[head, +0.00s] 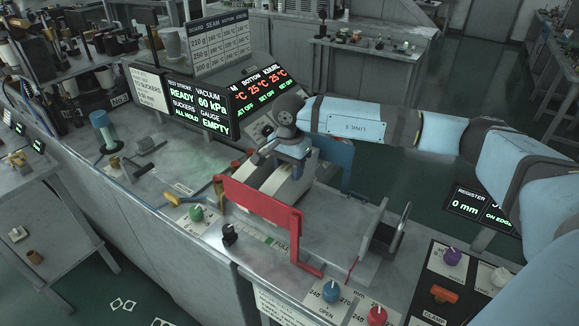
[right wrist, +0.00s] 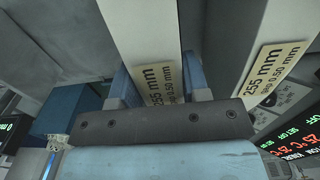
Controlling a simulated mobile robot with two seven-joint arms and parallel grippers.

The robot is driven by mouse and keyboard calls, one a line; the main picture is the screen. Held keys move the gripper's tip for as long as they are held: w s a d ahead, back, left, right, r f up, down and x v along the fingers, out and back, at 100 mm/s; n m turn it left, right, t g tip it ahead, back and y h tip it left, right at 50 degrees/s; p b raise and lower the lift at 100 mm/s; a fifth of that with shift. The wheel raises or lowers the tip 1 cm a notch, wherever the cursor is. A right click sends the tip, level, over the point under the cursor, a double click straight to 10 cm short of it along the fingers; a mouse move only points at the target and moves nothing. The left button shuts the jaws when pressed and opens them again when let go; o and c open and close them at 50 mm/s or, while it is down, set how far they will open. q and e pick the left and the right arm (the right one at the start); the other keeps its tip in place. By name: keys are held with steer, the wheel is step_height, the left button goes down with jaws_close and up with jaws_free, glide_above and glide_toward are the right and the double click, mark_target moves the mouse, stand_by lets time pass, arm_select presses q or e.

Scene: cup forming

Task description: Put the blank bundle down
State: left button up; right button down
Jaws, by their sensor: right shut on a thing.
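My right gripper (head: 284,158) is above the feed area of the machine, between a red plate and a blue plate. In the right wrist view its two blue fingers (right wrist: 158,88) are shut on a pale blank bundle (right wrist: 145,28) with a "255 mm" label. In the head view pale slabs (head: 292,188) show just under the gripper, behind the red plate (head: 262,206). The blue plate (head: 340,165) stands to their right. Whether the held bundle touches the surface below is hidden. My left gripper is not in view.
A second pale piece with a "255 mm" label (right wrist: 275,75) is beside the held bundle. Knobs (head: 331,291) and a grey tray-like plate (head: 340,240) lie in front. Lit display panels (head: 195,105) stand behind left. A wire handle (head: 403,225) rises at the right.

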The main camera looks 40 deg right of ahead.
steer(key=shift+r, duration=0.1)
steer(key=c, duration=0.6)
jaws_free()
steer(key=shift+r, duration=0.1)
step_height(320, 180, up, 12)
steer(key=b, duration=0.2)
steer(key=shift+b, duration=0.3)
